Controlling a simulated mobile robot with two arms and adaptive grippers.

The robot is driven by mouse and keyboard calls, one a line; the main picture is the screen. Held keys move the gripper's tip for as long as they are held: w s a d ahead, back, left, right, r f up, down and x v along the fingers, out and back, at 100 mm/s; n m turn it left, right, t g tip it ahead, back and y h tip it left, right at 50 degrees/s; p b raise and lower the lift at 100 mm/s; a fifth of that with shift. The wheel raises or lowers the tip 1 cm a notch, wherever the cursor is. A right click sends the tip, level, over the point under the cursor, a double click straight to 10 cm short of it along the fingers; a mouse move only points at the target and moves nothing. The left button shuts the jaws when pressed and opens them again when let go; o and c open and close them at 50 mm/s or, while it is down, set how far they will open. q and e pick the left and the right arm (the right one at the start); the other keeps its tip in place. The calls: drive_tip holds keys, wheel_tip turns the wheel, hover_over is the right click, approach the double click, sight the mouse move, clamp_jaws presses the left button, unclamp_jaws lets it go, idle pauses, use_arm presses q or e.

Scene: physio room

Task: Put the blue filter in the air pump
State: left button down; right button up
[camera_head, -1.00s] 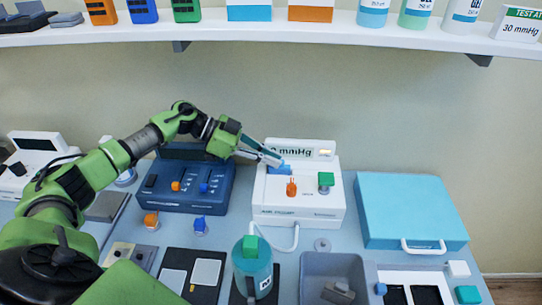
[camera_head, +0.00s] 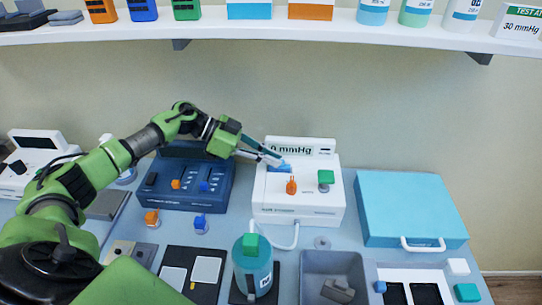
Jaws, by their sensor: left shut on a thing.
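The white air pump (camera_head: 325,205) stands on the bench right of centre, with an orange knob (camera_head: 291,186) and a green knob (camera_head: 326,178) on top and a "0 mmHg" sign at its back. My left gripper (camera_head: 274,159) reaches over the pump's back left part and is shut on the blue filter (camera_head: 284,168). The filter is at the pump's top, partly hidden by the fingers. I cannot tell whether it is seated or just above the surface. My right gripper is not in view.
A dark blue control box (camera_head: 185,190) stands left of the pump, and a closed turquoise case (camera_head: 408,205) stands right. A teal bottle (camera_head: 253,268) and a grey bin (camera_head: 332,262) are in front. A white shelf (camera_head: 300,30) with several boxes and bottles runs above.

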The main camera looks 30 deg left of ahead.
use_arm(q)
drive_tip(key=shift+f, duration=0.1)
idle(0.3)
drive_tip(key=c, duration=2)
unclamp_jaws()
drive_tip(key=shift+c, duration=0.2)
drive_tip(key=shift+a, duration=0.1)
drive_tip(key=v, duration=1.1)
drive_tip(key=shift+s+a+r, duration=0.15)
drive_tip(key=shift+a+r, duration=0.05)
drive_tip(key=shift+a, duration=0.1)
